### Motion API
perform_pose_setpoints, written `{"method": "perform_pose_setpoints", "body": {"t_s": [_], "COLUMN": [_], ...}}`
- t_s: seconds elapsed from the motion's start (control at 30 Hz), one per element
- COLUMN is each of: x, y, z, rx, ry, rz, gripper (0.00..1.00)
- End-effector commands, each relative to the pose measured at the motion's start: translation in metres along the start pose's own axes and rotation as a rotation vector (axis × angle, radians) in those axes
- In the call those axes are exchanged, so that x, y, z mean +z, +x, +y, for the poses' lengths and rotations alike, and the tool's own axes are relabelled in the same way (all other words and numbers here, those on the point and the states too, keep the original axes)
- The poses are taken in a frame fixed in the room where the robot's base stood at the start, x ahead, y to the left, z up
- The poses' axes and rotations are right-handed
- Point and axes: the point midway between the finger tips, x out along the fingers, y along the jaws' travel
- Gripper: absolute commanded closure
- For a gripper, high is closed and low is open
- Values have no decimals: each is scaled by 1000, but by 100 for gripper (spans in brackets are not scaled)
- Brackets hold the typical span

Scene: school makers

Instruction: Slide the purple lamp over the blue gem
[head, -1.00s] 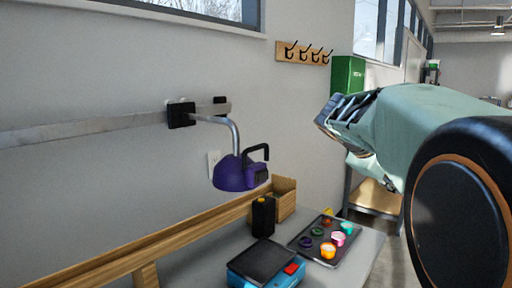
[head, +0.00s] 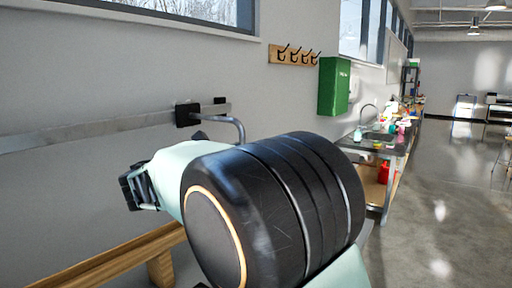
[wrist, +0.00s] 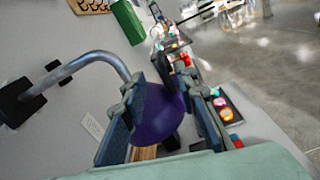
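The purple lamp (wrist: 158,122) shows in the wrist view between and beyond the two fingers of my gripper (wrist: 174,82). The fingers are spread apart; I see no clear contact with the lamp or its black handle. The lamp hangs from a curved grey pipe (wrist: 92,62), which also shows in the head view (head: 232,122). The pipe joins a black mount (head: 187,115) on the wall rail (head: 85,130). In the head view my gripper (head: 133,190) is at the left and my arm hides the lamp. I cannot make out the blue gem.
A dark tray (wrist: 243,104) with small coloured pieces lies right of my gripper in the wrist view. A wooden ledge (head: 110,262) runs along the wall. A green box (head: 333,86) and hook rack (head: 292,55) are on the wall. Open floor lies right.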

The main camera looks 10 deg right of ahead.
Motion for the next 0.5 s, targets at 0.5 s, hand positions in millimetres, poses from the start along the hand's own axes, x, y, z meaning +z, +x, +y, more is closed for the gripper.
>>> {"method": "perform_pose_setpoints", "body": {"t_s": [0.5], "x": [0], "y": [89], "z": [-2], "rx": [-5], "ry": [2], "rz": [2], "gripper": [73]}}
